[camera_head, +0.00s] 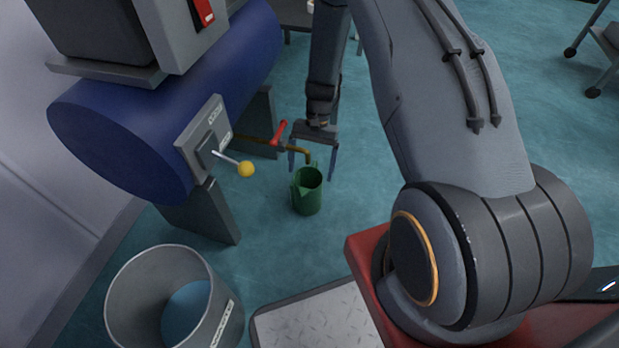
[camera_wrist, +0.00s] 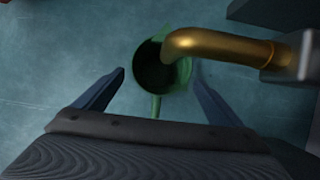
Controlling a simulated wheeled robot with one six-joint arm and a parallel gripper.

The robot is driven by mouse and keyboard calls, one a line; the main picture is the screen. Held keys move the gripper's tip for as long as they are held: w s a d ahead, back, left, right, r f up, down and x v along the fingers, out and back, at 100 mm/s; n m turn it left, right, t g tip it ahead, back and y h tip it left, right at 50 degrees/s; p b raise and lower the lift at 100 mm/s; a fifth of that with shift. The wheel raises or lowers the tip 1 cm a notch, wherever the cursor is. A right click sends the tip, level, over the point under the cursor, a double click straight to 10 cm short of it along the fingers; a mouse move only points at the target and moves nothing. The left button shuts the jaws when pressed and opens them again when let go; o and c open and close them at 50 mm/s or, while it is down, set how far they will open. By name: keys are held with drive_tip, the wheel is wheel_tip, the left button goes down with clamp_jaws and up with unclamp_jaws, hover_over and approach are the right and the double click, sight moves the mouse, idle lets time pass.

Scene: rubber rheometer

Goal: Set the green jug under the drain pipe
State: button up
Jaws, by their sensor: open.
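The green jug (camera_head: 307,198) stands upright on the floor below the brass drain pipe (camera_head: 305,151), which comes out from the side of the blue tank. In the wrist view the jug (camera_wrist: 153,77) opens upward, with the bent end of the pipe (camera_wrist: 216,45) over part of its mouth. The jug's handle points toward my gripper (camera_wrist: 160,90). My gripper (camera_head: 313,165) is open, with its fingers apart on either side of the handle and the near part of the jug. I cannot tell whether a finger touches it.
The blue tank (camera_head: 110,130) stands on grey legs at left. A red valve handle (camera_head: 279,132) sits on the pipe, and a lever with a yellow knob (camera_head: 246,169) sticks out nearby. A grey bin (camera_head: 150,270) stands at front left. Floor right of the jug is clear.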

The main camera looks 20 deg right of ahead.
drive_tip(key=p+v, duration=0.2)
drive_tip(key=v, duration=0.4)
drive_tip(key=shift+w, duration=0.1)
